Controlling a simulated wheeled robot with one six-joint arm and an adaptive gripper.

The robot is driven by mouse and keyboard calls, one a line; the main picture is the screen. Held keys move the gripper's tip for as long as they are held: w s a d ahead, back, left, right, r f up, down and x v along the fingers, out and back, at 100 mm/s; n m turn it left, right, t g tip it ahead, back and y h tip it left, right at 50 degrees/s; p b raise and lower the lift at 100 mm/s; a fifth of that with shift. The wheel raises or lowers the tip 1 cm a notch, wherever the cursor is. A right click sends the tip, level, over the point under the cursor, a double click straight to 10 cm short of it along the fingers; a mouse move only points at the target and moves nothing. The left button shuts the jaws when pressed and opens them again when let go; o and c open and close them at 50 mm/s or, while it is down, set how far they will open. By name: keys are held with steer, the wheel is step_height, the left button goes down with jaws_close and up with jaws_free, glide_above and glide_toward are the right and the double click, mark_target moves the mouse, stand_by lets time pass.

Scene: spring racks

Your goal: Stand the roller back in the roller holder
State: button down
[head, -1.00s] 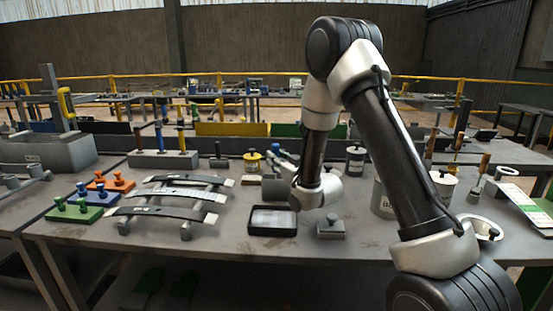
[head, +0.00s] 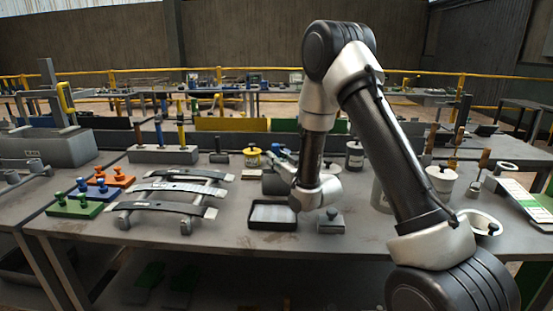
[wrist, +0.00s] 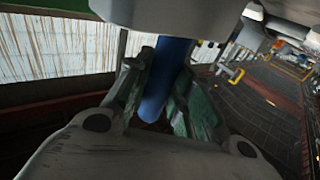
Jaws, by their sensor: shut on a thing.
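My gripper (wrist: 157,105) is shut on a blue cylindrical handle (wrist: 166,80), which I take to be the roller's. Its greenish fingers press on the handle from both sides in the wrist view. A pale rounded body (wrist: 170,14) fills the top of that view around the handle's end; I cannot tell whether it is the roller's sleeve. In the head view my wrist is above the back of a black shallow tray, and the gripper is partly hidden behind it. A grey block with a knob (head: 331,222) stands right of the tray. I cannot tell which piece is the roller holder.
The black tray (head: 272,226) lies near the table's front edge. Left of it is a rack with curved dark strips (head: 165,208). A grey block (head: 162,155) holds upright coloured handles behind. White pots (head: 440,181) stand on the right. Bare table shows at the front.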

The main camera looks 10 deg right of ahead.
mark_target(277, 145)
steer(key=shift+f, duration=0.3)
steer(key=c, duration=1.2)
jaws_free()
steer(key=shift+o, duration=0.4)
steer(key=o, duration=0.4)
steer(key=shift+o, duration=0.2)
steer(key=shift+r, duration=3.55)
